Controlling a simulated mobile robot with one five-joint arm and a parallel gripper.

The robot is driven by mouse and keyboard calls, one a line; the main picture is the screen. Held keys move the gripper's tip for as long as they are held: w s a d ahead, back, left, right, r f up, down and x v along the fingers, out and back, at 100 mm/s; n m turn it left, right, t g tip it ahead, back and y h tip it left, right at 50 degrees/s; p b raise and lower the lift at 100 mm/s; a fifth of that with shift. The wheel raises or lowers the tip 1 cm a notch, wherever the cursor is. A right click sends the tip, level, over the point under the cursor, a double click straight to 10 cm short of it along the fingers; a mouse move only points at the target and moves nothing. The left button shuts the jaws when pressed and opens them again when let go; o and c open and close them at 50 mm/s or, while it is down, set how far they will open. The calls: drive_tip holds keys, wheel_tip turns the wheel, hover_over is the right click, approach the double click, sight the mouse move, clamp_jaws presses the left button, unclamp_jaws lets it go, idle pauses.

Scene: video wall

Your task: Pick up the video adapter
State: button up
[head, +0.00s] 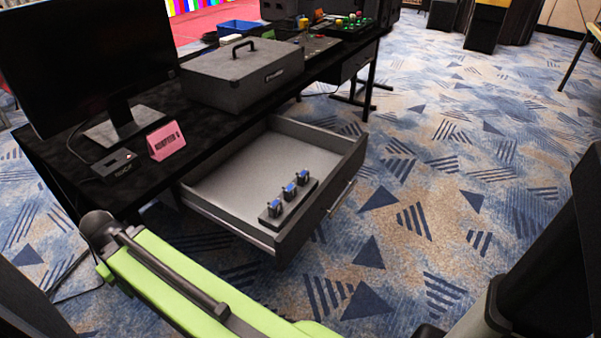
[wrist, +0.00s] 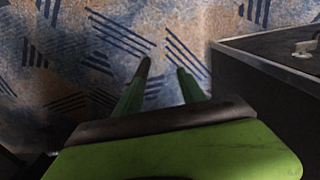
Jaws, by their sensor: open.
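Several small blue-topped connectors (head: 289,190) stand in a row on a dark strip (head: 275,218) in the open drawer; they look like video adapters. A small black box (head: 115,165) lies on the desk beside a pink sign (head: 166,141), whose lettering is too small to read surely. In the wrist view my gripper (wrist: 162,66) is open, with two green, dark-tipped fingers apart and only carpet between them. My gripper's fingers cannot be made out in the head view, where my green arm crosses the lower left in front of the drawer.
The grey drawer (head: 350,160) is pulled out from under the black desk (head: 55,160). A monitor (head: 90,60) and a grey case (head: 243,80) stand on the desk. A dark box edge (wrist: 255,65) is close on the right in the wrist view. Carpet right of the drawer is clear.

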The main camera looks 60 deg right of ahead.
wheel_tip(320, 180, up, 22)
drive_tip(key=w+d+p, duration=0.2)
drive_tip(key=p, duration=1.6)
drive_tip(key=d+r+m+p, duration=0.3)
drive_tip(key=d+r+p, duration=0.4)
drive_tip(key=p, duration=0.1)
drive_tip(key=m, duration=1.5)
hover_over(304, 173)
drive_tip(key=f+b, duration=1.2)
drive_tip(key=shift+w+a+f+b, duration=0.15)
drive_tip(key=shift+a+f+b, duration=0.05)
drive_tip(key=shift+b, duration=0.1)
wheel_tip(304, 173, down, 5)
drive_tip(key=b, duration=0.5)
drive_tip(key=shift+d+f, duration=0.15)
drive_tip(key=shift+f, duration=0.05)
drive_tip(key=shift+r, duration=0.15)
clamp_jaws()
